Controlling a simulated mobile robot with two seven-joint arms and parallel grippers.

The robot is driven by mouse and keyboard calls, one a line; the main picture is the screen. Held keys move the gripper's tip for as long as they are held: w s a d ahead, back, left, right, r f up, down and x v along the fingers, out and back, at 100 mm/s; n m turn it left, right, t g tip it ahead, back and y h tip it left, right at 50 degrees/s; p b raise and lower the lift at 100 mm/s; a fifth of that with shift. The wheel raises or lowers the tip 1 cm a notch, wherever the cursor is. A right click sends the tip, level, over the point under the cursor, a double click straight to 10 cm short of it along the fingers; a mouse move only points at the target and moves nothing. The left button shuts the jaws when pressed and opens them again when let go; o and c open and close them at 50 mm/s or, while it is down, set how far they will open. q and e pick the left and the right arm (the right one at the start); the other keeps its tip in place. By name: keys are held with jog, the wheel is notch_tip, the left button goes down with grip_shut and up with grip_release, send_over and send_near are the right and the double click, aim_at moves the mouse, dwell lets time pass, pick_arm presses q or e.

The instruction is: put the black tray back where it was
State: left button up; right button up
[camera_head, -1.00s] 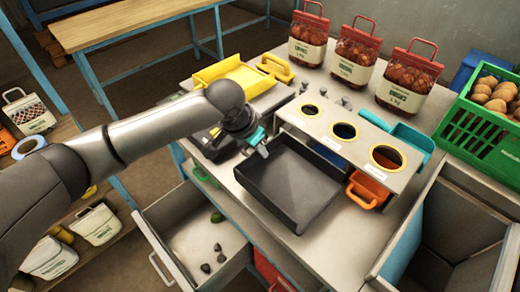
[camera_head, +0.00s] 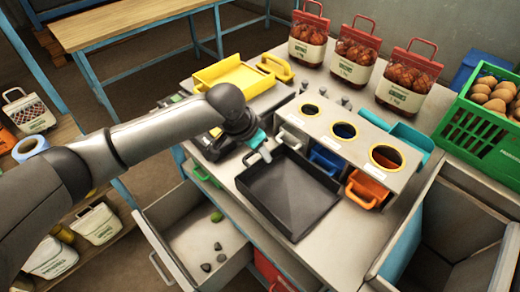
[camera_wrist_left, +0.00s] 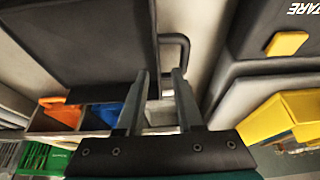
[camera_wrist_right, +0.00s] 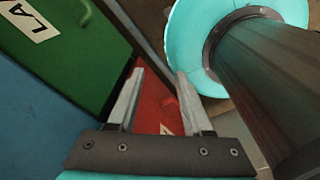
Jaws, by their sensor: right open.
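The black tray (camera_head: 290,192) lies on the grey worktop, in front of the holed bin rack. In the left wrist view the tray (camera_wrist_left: 85,45) fills the upper left, with its dark loop handle (camera_wrist_left: 186,50) just beyond my fingertips. My left gripper (camera_head: 264,150) is at the tray's back left edge by this handle. In the left wrist view its fingers (camera_wrist_left: 160,72) stand apart with a clear gap. My right gripper (camera_wrist_right: 159,74) is open and empty, in front of red and green drawer fronts. It is not visible in the head view.
The bin rack (camera_head: 350,143) with blue and orange bins stands close behind the tray. A yellow tray (camera_head: 232,76) and several onion sacks (camera_head: 355,52) stand at the back. An open drawer (camera_head: 195,235) is at front left; a green crate (camera_head: 470,130) stands right.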

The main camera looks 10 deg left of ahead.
pick_arm(q)
jog(key=shift+r, duration=0.1)
jog(key=shift+r, duration=0.3)
jog(key=p+v, duration=0.2)
jog(key=v, duration=1)
jog(key=shift+w, duration=0.1)
